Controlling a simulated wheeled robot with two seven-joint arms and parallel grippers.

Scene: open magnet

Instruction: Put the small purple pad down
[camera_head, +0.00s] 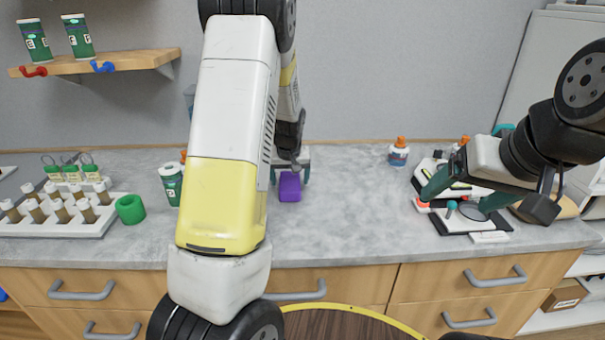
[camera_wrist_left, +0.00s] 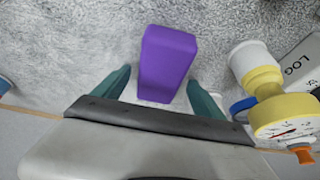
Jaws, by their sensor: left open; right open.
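The small purple pad (camera_head: 290,187) is a purple block on the grey counter, right of my left arm in the head view. In the left wrist view the pad (camera_wrist_left: 167,62) lies between the two teal fingers of my left gripper (camera_wrist_left: 160,90). These fingers are open, with a gap on each side of the pad. In the head view my left gripper (camera_head: 290,168) is just behind the pad and partly hidden by my arm. My right gripper (camera_head: 462,190) is open and empty over the white and black device at the right.
The counter (camera_head: 345,215) is clear right of the pad. A bottle with an orange cap (camera_head: 398,153) stands at the back. A rack of vials (camera_head: 60,212), a green ring (camera_head: 130,209) and a green-white canister (camera_head: 171,183) are left. A yellow-white gauge object (camera_wrist_left: 282,115) is close beside my left gripper.

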